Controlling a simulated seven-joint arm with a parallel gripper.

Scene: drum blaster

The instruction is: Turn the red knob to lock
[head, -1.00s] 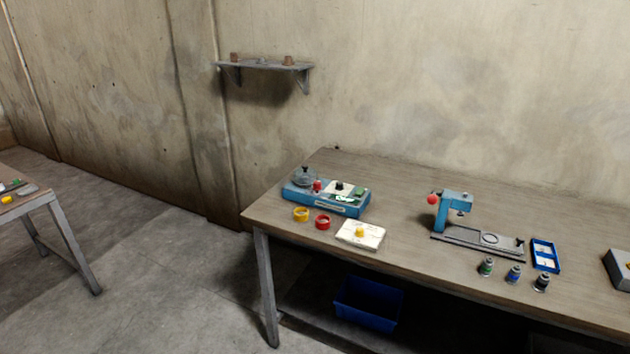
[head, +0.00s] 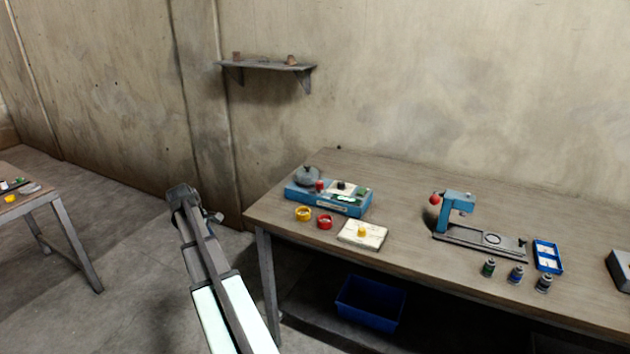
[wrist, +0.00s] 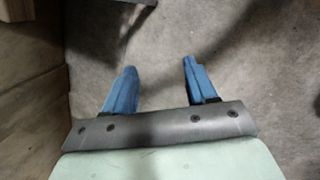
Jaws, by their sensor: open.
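A small red knob (head: 319,185) stands on the top of a blue box device (head: 328,204) near the left end of the workbench, beside a grey round dome (head: 306,176). The device top also has a pale panel with a dark knob (head: 341,186). My arm reaches up from the bottom of the head view, left of the bench and apart from the device. In the wrist view my gripper (wrist: 158,82) has two blue fingers spread apart with nothing between them, over bare concrete floor.
A yellow ring (head: 303,214), a red ring (head: 324,222) and a white pad with a yellow knob (head: 362,235) lie before the device. A blue press (head: 455,207) and several small bottles stand right. A blue bin (head: 370,303) sits under the bench (head: 400,188).

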